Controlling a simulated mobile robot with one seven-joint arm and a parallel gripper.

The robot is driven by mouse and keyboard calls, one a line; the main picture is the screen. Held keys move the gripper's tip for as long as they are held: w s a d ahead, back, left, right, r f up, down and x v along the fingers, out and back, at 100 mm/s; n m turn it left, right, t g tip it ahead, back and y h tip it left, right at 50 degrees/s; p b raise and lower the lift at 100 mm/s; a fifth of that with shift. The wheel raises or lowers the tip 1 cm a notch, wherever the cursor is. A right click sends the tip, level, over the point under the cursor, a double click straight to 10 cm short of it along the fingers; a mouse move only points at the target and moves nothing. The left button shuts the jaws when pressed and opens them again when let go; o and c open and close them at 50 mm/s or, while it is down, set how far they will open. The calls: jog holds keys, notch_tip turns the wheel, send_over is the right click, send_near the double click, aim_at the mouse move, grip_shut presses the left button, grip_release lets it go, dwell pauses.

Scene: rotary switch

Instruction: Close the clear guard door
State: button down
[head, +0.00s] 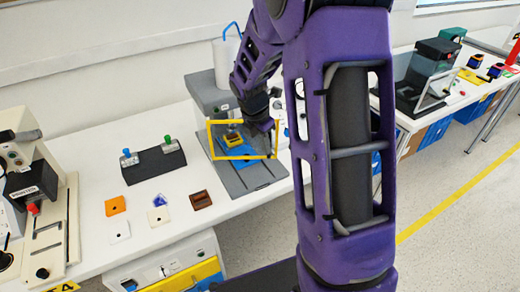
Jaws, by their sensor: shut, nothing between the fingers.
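The clear guard door (238,157) has a yellow frame and stands upright at the front of a grey machine (207,93) in the middle of the table. My gripper (266,126) is shut and empty at the upper right part of the door frame. I cannot tell whether it touches the frame. My purple arm hides the area right of the machine.
A dark block with two levers (153,162) stands left of the machine. An orange plate (115,205), white plates and a brown block (201,199) lie in front on the white table. Another machine (32,190) stands at far left. A second table with machines is at right.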

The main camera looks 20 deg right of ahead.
jog(key=w+d+n, duration=0.2)
jog(key=w, duration=0.1)
jog(key=w+d+n+t, duration=0.1)
jog(key=w, duration=0.1)
jog(key=shift+n+y, duration=0.3)
jog(key=shift+n, duration=0.1)
jog(key=shift+w+d+n, duration=0.2)
jog(key=shift+w+n, duration=0.7)
jog(key=shift+w, duration=0.3)
